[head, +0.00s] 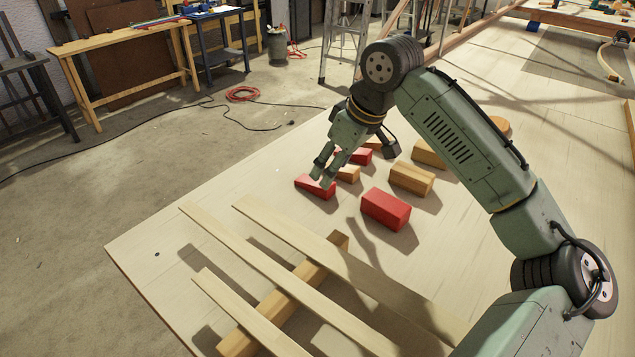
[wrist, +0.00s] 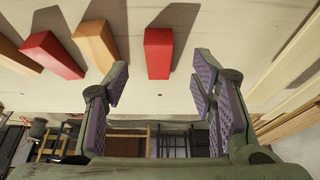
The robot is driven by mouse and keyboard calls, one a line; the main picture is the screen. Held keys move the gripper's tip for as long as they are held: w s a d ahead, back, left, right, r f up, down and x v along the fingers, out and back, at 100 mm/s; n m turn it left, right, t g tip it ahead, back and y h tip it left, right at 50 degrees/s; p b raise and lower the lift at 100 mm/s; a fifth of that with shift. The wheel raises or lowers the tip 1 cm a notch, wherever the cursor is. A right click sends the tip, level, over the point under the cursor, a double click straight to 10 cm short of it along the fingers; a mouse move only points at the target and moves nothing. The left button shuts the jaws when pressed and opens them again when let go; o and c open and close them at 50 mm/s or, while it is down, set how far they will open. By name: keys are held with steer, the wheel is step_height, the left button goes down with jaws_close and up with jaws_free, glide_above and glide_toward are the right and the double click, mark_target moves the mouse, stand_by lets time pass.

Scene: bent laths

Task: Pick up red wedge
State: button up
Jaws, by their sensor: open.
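The red wedge (head: 312,188) lies on the pale tabletop near its left edge, its thin end toward the left. My gripper (head: 323,173) is over it, fingers pointing down, and partly covers it. In the wrist view the red wedge (wrist: 158,54) shows between the two open fingers of my gripper (wrist: 161,74), with a gap on each side. Nothing is held. I cannot tell the exact height of the fingertips above the table.
A wooden wedge (head: 348,173) and a red piece (head: 362,155) are close behind. A red block (head: 386,209) stands to the right, with wooden blocks (head: 411,178) beyond. Long laths (head: 285,270) rest across a wooden bar in front. Bare tabletop (head: 250,185) is free to the left.

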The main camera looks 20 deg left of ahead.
mark_target(315, 183)
steer(key=shift+p+x, duration=1)
steer(key=shift+x, duration=1.8)
steer(key=shift+w+a+r, duration=0.1)
steer(key=shift+w+a, duration=0.05)
steer(key=shift+c, duration=0.3)
steer(key=c, duration=1.2)
steer(key=shift+o, duration=0.2)
